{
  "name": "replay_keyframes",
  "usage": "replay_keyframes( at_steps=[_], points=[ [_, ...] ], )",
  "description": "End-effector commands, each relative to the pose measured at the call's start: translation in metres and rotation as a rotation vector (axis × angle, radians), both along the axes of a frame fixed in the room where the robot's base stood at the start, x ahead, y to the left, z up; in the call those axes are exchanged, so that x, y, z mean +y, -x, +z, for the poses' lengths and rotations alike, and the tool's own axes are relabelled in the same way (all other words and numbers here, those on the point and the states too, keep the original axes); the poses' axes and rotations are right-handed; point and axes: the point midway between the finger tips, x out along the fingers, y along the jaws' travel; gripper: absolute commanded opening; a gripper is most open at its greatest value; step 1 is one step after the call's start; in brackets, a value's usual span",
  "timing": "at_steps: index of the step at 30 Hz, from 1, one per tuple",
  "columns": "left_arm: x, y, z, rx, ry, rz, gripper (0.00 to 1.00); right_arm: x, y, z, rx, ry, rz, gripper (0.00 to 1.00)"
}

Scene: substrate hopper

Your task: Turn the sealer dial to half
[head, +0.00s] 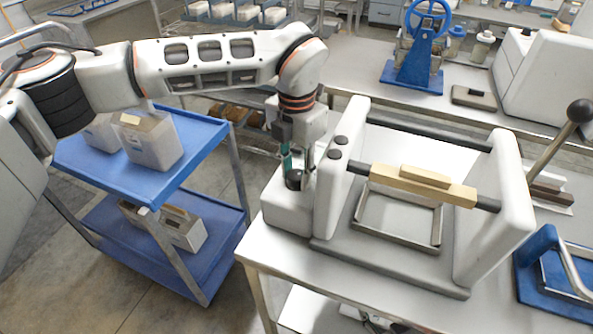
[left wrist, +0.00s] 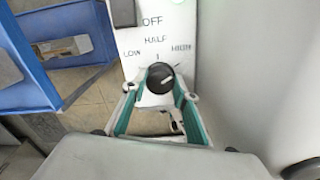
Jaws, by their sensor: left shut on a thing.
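The sealer (head: 405,235) is a white machine with two upright side plates and a wooden-handled bar across it. Its black dial (left wrist: 160,78) sits on a white control box (head: 285,207) at the sealer's left. In the left wrist view the labels OFF, LOW, HALF and HIGH lie beyond the dial, with a tick below HALF. A pale mark on the dial slants to the upper right, towards the HIGH side. My left gripper (head: 297,172) points down over the box. Its teal fingers are shut on the dial, which partly hides it in the head view.
The sealer's side plate (head: 340,170) rises close beside my left gripper. A blue cart (head: 195,175) with pale containers stands to the left. A blue hand-wheel press (head: 415,65) stands on the back bench, and a black-knobbed lever (head: 560,140) at the right.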

Motion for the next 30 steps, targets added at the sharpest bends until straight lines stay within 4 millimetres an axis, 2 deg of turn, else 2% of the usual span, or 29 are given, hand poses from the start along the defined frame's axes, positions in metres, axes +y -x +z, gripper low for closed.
replay_keyframes(
  at_steps=[11,21,30],
  points=[
    [0.0,-0.001,-0.002,-0.001,0.0,0.196,0.07,-0.001,0.002,-0.02,0.008,0.002,0.0,0.4],
    [0.0,-0.001,-0.001,-0.002,0.0,0.514,0.07,-0.001,0.005,-0.038,0.015,0.002,0.001,0.4],
    [0.0,-0.001,0.0,-0.002,0.001,0.777,0.07,0.0,0.006,-0.045,0.017,0.001,0.001,0.4]
  ],
)
